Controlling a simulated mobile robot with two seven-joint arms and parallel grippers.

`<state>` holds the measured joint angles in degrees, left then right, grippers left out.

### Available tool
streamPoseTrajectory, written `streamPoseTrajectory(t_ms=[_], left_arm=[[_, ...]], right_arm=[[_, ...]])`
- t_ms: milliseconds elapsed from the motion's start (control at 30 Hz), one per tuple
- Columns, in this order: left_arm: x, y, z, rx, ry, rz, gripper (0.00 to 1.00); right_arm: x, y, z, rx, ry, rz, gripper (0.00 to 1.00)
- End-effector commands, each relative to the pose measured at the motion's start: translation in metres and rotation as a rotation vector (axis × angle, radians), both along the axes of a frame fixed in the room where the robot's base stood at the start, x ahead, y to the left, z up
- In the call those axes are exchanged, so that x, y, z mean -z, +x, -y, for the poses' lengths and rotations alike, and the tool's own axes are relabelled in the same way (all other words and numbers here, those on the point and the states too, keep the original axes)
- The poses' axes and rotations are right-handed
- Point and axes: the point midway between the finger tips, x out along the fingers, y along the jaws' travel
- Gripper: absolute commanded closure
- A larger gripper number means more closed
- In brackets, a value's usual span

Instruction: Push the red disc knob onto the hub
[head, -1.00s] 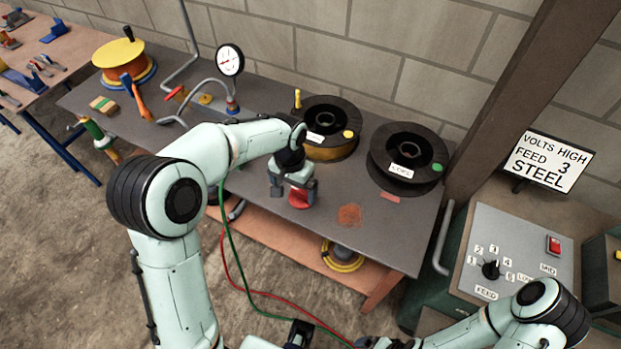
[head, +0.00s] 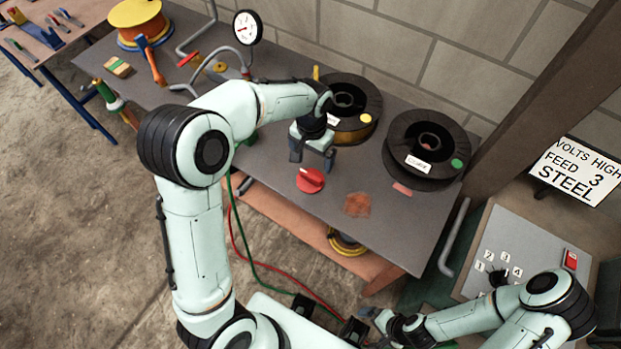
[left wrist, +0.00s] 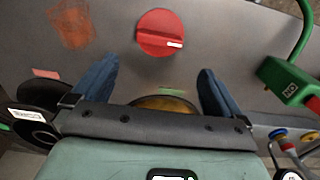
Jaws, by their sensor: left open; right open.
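The red disc knob (head: 310,180) lies on the grey bench top, with a raised grip bar across it. It also shows in the left wrist view (left wrist: 160,44), where the bar has a white mark. My left gripper (head: 312,160) is open and empty, just behind the knob and apart from it. In the left wrist view its blue fingers (left wrist: 158,68) are spread, with the knob beyond their tips. A small black dial part (head: 497,277) on the control panel is partly behind my right arm; I cannot tell if it is the hub. My right gripper (head: 385,325) is low in front, empty.
Two black reels (head: 424,150) stand at the back of the bench. A sign reading "VOLTS HIGH FEED 3 STEEL" (head: 577,172) stands above the panel (head: 535,248) at right. A rusty patch (head: 357,204) marks bare bench.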

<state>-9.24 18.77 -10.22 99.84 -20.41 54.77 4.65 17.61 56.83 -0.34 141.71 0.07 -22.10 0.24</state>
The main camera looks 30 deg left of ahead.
Motion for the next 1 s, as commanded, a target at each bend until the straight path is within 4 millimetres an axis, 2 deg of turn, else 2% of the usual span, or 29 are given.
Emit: streamPoseTrajectory(t_ms=[33, 200, 667, 1000], left_arm=[[0.013, -0.001, 0.0, 0.0, 0.0, -0.005, 0.0], [0.036, -0.001, 0.0, 0.0, 0.0, -0.002, 0.0], [0.045, -0.001, 0.0, 0.0, 0.0, -0.001, 0.0], [0.091, -0.003, 0.001, -0.001, 0.001, -0.003, 0.0]], right_arm=[[0.002, -0.001, 0.0, 0.0, 0.0, -0.001, 0.0], [0.004, -0.002, 0.0, 0.0, 0.0, -0.002, 0.0], [0.004, -0.002, 0.0, 0.0, 0.0, -0.002, 0.0], [0.003, -0.002, 0.0, 0.0, 0.0, -0.002, 0.0]])
